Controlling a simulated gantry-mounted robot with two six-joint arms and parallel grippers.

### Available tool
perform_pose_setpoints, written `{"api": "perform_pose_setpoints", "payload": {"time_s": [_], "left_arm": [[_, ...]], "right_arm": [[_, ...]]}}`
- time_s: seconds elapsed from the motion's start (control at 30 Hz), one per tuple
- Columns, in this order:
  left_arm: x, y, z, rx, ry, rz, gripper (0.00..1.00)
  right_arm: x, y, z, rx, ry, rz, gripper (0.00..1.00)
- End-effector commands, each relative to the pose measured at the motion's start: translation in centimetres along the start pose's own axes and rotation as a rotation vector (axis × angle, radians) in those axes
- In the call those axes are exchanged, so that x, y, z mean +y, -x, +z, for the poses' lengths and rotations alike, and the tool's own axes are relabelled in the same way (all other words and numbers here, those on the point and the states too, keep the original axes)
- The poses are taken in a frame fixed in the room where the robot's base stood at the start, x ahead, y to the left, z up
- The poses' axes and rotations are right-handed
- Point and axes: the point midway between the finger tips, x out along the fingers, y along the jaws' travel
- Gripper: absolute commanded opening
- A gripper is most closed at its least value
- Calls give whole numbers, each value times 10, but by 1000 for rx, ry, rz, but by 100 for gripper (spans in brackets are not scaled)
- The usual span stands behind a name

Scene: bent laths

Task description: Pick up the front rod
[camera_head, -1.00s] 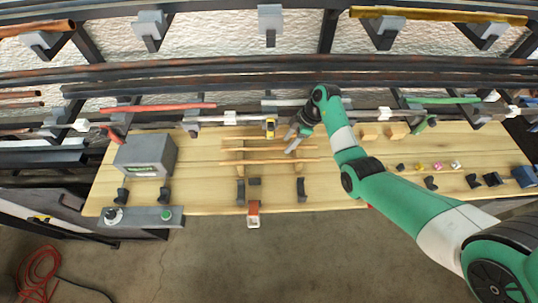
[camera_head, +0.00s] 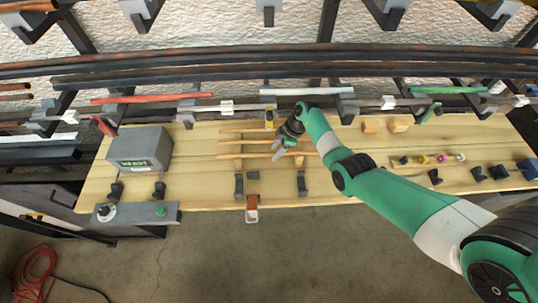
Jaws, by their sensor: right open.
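The front rod (camera_head: 246,156) is a thin pale wooden lath lying left to right on the wooden bench. Two similar rods, a middle one (camera_head: 240,142) and a back one (camera_head: 236,131), lie behind it, roughly parallel. My right gripper (camera_head: 279,153) is open and points down at the right half of the front rod, with its fingers overlapping the rod in the picture. I cannot tell whether they touch it. The gripper hides parts of the rods. My left gripper is out of view.
Two dark upright holders (camera_head: 239,186) and (camera_head: 301,184) stand in front of the rods. A grey box (camera_head: 140,147) is at left; wooden blocks (camera_head: 398,125) and small coloured parts (camera_head: 442,159) are at right. A rack with long bars (camera_head: 200,67) runs behind the bench.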

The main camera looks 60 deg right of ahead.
Motion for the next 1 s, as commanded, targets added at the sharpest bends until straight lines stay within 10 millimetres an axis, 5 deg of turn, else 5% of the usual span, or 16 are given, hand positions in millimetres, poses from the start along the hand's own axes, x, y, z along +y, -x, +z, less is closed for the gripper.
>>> {"api": "perform_pose_setpoints", "payload": {"time_s": [0.07, 0.37, 1.0], "left_arm": [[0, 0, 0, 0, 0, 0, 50], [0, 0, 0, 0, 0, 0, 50], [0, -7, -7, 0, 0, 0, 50]], "right_arm": [[0, 1, 0, 0, 0, 0, 51], [0, 1, 0, 0, 0, 0, 0], [0, 15, -6, 1, 1, 0, 0]]}}
